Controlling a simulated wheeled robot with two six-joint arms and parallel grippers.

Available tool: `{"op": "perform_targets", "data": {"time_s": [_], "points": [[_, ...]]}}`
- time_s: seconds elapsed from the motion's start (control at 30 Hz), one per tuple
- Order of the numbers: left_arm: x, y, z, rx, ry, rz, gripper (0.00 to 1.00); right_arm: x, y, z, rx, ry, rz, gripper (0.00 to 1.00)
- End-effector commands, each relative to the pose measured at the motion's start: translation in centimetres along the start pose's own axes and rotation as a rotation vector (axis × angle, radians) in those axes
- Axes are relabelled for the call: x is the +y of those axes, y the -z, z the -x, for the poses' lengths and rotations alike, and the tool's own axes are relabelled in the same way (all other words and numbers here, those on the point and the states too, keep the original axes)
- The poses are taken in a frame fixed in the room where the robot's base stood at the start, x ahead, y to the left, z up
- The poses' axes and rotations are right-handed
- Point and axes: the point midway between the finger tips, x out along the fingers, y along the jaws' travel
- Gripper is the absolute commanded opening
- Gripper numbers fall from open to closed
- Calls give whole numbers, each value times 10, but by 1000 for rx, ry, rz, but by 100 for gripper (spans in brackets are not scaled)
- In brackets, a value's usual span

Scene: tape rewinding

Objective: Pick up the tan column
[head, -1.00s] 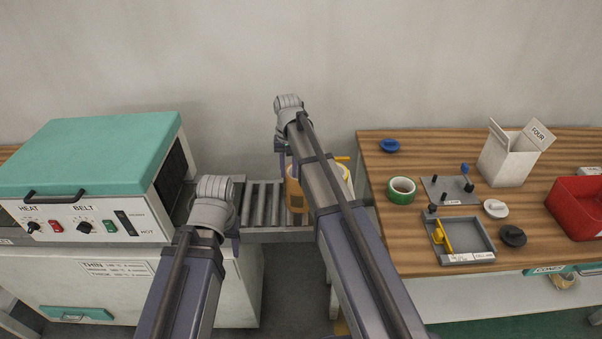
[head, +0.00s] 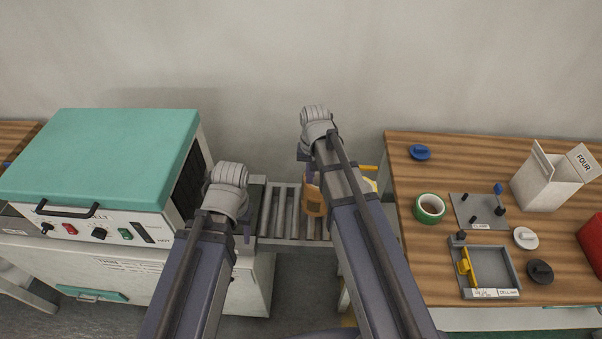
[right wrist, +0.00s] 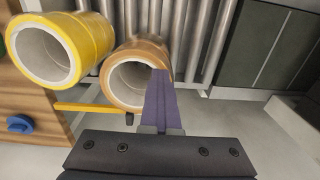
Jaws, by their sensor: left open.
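The tan column (head: 314,202) stands on the roller conveyor in the head view, partly hidden by my right arm. In the right wrist view it is a hollow tan roll (right wrist: 122,91) with a pale inner wall. My right gripper (right wrist: 161,73) has its purple fingers close together, overlapping the right part of the column's rim. Whether the wall is pinched between them is unclear. In the head view the right fingers are mostly hidden behind my arm. My left gripper (head: 247,226) is open and empty, left of the column, near the conveyor's left end; its fingertips barely show.
A yellow roll (right wrist: 78,45) stands close beside the tan column. A teal-lidded heater (head: 105,150) is on the left. The wooden table (head: 440,160) on the right holds a green tape roll (head: 429,208), a clamp plate, a grey tray and a white box (head: 545,178).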

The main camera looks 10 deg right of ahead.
Motion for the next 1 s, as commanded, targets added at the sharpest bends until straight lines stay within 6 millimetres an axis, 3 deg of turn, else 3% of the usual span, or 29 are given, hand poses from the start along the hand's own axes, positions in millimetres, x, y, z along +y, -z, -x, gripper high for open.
{"op": "perform_targets", "data": {"time_s": [0.03,0.1,0.4,0.9,1.0], "points": [[-1,-1,16,0,0,0,50,0,-4,16,1,2,0,0],[-3,-2,29,0,0,0,50,-1,-7,29,2,4,1,0],[-7,-4,74,0,0,-2,50,-4,-9,74,1,6,2,0],[-8,-5,81,0,0,-2,50,-5,-8,81,-1,7,3,1],[-8,-5,81,0,0,-2,50,-5,-8,81,-1,7,3,12]]}}
